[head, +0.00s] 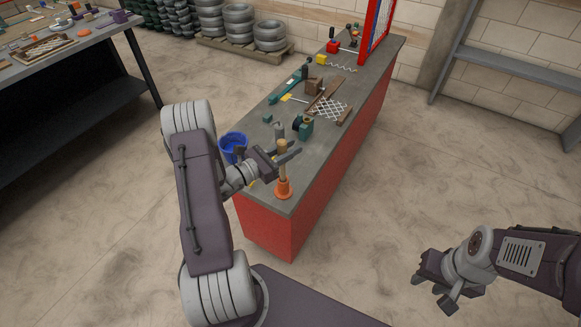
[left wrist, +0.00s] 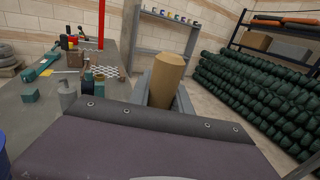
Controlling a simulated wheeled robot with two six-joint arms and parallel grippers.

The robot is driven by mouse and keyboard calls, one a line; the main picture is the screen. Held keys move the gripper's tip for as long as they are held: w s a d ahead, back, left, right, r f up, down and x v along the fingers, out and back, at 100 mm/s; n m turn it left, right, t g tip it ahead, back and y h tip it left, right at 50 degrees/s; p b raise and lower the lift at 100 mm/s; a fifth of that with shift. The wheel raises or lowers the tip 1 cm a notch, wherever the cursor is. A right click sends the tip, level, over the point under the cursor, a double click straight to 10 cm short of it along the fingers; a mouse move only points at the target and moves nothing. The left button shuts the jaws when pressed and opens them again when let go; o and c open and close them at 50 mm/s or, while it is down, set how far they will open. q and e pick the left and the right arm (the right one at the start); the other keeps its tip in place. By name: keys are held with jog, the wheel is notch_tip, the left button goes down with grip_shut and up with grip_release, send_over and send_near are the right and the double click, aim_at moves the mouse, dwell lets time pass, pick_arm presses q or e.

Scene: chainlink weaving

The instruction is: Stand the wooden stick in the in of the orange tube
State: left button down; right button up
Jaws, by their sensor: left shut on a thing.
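The wooden stick (head: 282,160) is upright at the near end of the grey-topped counter. My left gripper (head: 287,155) is shut on its upper part; in the left wrist view the stick's top (left wrist: 165,80) shows between the fingers. The orange tube (head: 283,188), with a wider base, stands on the counter directly below the stick. The stick's lower end meets the tube's top in the head view; how deep it sits inside is hidden. My right gripper (head: 434,295) is open and empty, out over the floor at the lower right.
The counter (head: 257,193) has a red side and ends close to the tube. A blue bucket (head: 233,146) stands left of my left gripper. A grey cylinder (head: 279,130), a green-and-brown object (head: 303,127) and wire mesh (head: 328,108) lie farther back.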

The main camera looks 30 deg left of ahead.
pick_arm(q)
notch_tip(320, 180, down, 4)
jog(key=shift+f, duration=0.15)
jog(key=shift+f+b, duration=0.1)
jog(key=shift+b, duration=0.2)
jog(key=c, duration=1.6)
grip_release()
jog(key=shift+s+f, duration=0.1)
jog(key=o, duration=0.4)
